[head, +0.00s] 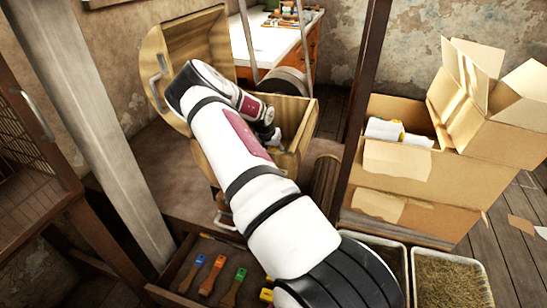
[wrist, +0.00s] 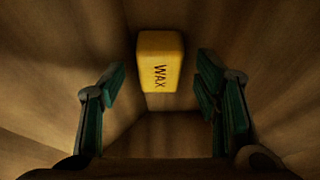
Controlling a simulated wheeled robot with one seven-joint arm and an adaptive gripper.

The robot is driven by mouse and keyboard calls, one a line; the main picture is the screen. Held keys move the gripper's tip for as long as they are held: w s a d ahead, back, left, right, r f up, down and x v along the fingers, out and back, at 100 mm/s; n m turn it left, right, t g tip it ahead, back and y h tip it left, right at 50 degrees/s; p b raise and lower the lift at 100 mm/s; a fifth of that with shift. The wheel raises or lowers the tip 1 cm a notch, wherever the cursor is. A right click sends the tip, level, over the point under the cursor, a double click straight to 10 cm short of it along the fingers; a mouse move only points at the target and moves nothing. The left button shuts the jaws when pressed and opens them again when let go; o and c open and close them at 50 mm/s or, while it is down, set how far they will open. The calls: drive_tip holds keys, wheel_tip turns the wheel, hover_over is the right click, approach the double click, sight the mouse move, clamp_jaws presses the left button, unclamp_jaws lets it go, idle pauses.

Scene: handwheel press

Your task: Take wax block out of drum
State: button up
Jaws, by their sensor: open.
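The wooden drum (head: 296,158) stands on a brown bench, with its rounded lid (head: 190,42) swung open at the back left. My arm reaches into it, and my gripper (head: 272,138) is partly hidden by the arm and the drum's wall. In the wrist view, the yellow wax block (wrist: 160,62), marked WAX, is inside the drum ahead of my gripper. My open fingers are on either side of the view, and the block appears centred between them, slightly beyond their tips. No finger visibly touches it. The block does not show in the head view.
Cardboard boxes (head: 400,185) stand to the right behind a dark post (head: 364,100). An open drawer (head: 205,268) with several brushes is below the bench. A metal post (head: 95,125) stands at left.

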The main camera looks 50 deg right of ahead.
drive_tip(key=c, duration=1.2)
drive_tip(key=shift+c, duration=0.2)
